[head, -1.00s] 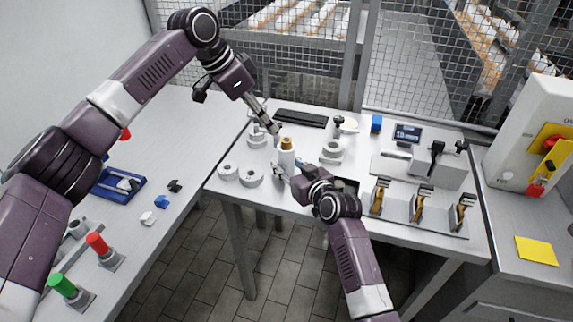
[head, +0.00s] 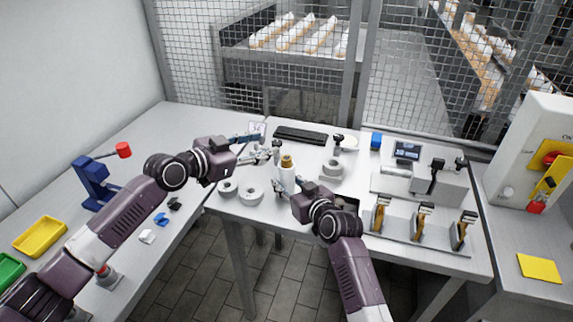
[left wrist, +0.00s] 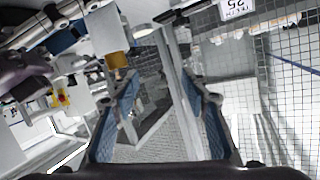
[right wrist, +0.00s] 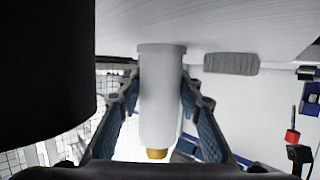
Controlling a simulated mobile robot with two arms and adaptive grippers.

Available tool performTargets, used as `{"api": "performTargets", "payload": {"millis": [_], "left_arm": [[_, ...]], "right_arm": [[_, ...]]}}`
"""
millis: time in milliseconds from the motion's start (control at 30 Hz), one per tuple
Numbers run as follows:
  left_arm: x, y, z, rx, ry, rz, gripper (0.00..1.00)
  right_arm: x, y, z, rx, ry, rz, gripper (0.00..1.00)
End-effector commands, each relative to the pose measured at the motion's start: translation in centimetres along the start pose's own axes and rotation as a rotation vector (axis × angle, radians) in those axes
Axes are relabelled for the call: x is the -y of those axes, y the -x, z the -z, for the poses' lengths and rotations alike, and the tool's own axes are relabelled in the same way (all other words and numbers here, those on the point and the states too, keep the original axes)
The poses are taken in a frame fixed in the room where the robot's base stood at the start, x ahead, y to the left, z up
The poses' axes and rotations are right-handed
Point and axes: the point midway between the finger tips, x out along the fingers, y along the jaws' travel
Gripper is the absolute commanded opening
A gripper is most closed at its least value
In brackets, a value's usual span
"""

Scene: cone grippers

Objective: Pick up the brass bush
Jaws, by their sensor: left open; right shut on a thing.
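The brass bush (head: 287,161) sits on the end of a white cylindrical post (head: 287,178). My right gripper (head: 278,186) is shut on the post, with its fingers on both sides. In the right wrist view the post (right wrist: 161,95) stands between the fingers and the bush (right wrist: 157,154) shows at its lower end. My left gripper (head: 262,146) is open and empty, left of the bush and turned nearly level. In the left wrist view the bush (left wrist: 117,60) shows near the tip of the left-hand finger, not between the fingers.
Grey rings (head: 250,195) lie at the table's front left, and stacked grey rings (head: 332,168) stand right of the post. A black keyboard-like slab (head: 300,135) lies behind. A fixture with upright clamps (head: 421,222) stands at right. Wire mesh closes the back.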

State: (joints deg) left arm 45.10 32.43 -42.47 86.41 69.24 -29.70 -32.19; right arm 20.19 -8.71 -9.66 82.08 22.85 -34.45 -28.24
Motion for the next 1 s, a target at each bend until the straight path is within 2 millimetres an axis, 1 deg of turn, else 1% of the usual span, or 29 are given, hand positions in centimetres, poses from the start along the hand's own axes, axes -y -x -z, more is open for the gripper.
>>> {"api": "performTargets", "payload": {"millis": [33, 167, 300, 400, 533, 600, 667, 900, 1000], "left_arm": [[-0.5, 0.8, -0.9, -0.032, 0.013, 0.021, 0.42], [-2.3, 2.7, -2.1, -0.121, 0.065, 0.061, 0.42], [-5.0, 4.6, -3.3, -0.189, 0.145, 0.07, 0.42], [-6.5, 5.7, -3.7, -0.224, 0.194, 0.068, 0.42], [-7.7, 6.4, -4.0, -0.249, 0.233, 0.065, 0.42], [-7.9, 6.3, -3.9, -0.258, 0.243, 0.065, 0.42], [-7.9, 5.6, -3.7, -0.261, 0.248, 0.065, 0.42], [-7.4, 1.6, -2.7, -0.26, 0.247, 0.064, 0.42], [-7.3, 0.6, -2.5, -0.259, 0.246, 0.065, 0.42]], "right_arm": [[0.0, 0.0, -0.1, 0.002, 0.0, 0.001, 0.08], [0.0, 0.0, -0.1, 0.002, 0.0, 0.001, 0.08], [0.1, 0.0, -0.1, 0.002, 0.0, 0.001, 0.08], [0.1, 0.0, -0.1, 0.002, 0.0, 0.001, 0.08], [0.1, 0.0, -0.1, 0.002, 0.0, 0.001, 0.08], [0.0, 0.0, -0.1, 0.002, 0.0, 0.001, 0.08], [0.0, 0.0, -0.1, 0.002, 0.0, 0.001, 0.08], [0.0, 0.0, -0.1, 0.001, 0.0, 0.001, 0.08], [0.0, 0.0, -0.1, 0.002, 0.0, 0.0, 0.08]]}}
